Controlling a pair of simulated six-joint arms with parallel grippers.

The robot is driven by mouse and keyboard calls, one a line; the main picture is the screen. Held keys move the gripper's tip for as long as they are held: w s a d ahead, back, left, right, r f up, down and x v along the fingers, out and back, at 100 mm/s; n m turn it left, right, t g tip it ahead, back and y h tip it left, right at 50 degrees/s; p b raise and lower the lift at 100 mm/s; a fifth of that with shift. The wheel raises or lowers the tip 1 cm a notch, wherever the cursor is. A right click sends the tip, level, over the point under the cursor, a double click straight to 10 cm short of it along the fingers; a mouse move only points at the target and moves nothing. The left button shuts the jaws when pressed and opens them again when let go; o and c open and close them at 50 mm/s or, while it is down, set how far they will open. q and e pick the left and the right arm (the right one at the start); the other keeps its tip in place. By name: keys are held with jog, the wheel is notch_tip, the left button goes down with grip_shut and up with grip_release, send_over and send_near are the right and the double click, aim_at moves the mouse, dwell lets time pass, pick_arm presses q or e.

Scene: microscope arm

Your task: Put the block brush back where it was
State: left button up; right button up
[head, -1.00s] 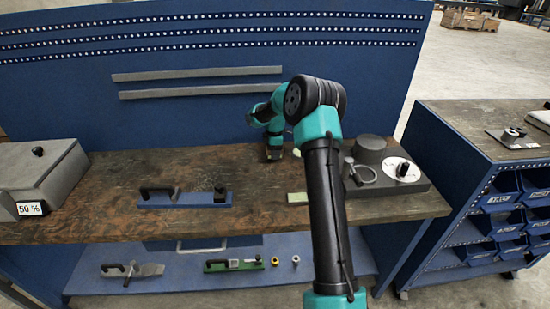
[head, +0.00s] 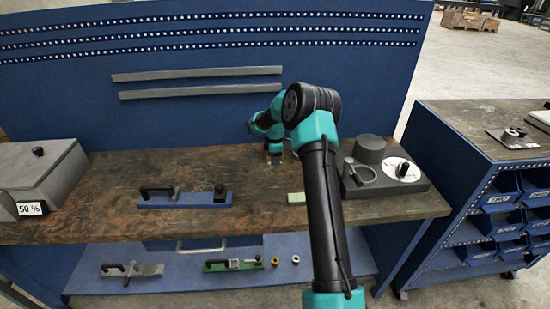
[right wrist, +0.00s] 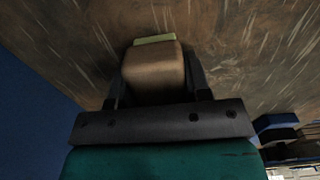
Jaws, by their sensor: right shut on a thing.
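My right gripper (head: 274,158) is low over the back middle of the wooden bench, beside the blue back panel. In the right wrist view, my right gripper (right wrist: 157,85) is shut on a brown, rounded block (right wrist: 155,66), which appears to be the block brush. A pale green strip (right wrist: 155,39) shows at the block's far edge; I cannot tell whether it belongs to it. The brush is too small to make out in the head view, and I cannot tell whether it touches the bench. My left gripper is not in view.
A pale green flat piece (head: 295,197) lies on the bench (head: 250,210). A dark grey instrument base (head: 400,186) stands at right, a blue fixture with a black handle (head: 185,200) at left front, and a grey box (head: 40,175) at far left. Bench between is mostly clear.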

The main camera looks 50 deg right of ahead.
jog(key=o, duration=0.9)
jog(key=shift+f, duration=0.15)
notch_tip(320, 180, up, 12)
jog(key=shift+r, duration=0.2)
dwell(0.3)
